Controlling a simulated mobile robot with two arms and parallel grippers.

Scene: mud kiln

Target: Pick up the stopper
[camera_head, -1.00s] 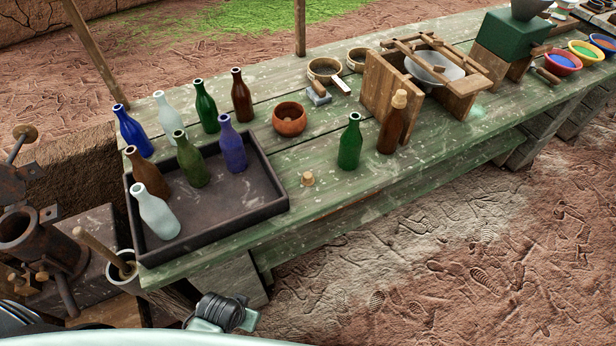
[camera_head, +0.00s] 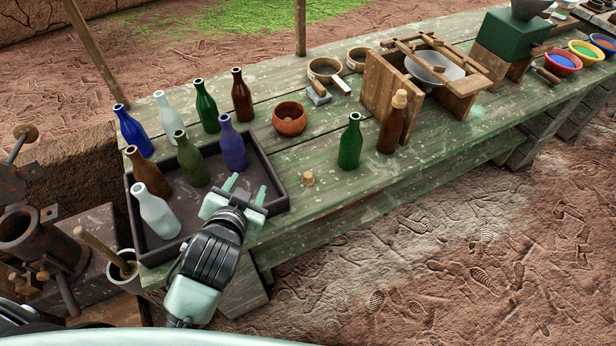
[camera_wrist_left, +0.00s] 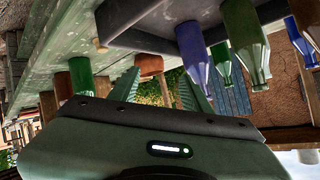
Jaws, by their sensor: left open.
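A small light-brown cork stopper (camera_head: 308,178) stands on the green plank table, just right of the dark tray (camera_head: 278,207). It also appears small in the left wrist view (camera_wrist_left: 99,45), where the scene is upside down. My left gripper (camera_head: 246,187) is open and empty over the right front part of the tray, its fingers pointing away from me. The stopper lies to the right of its fingertips, apart from them. Another cork (camera_head: 400,99) sits in the neck of a brown bottle (camera_head: 391,128). My right gripper is not in view.
Several bottles stand in and behind the tray. A green bottle (camera_head: 350,143) stands right of the stopper, and an orange bowl (camera_head: 290,119) sits behind it. A wooden frame (camera_head: 378,88) stands farther right. The table around the stopper is clear.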

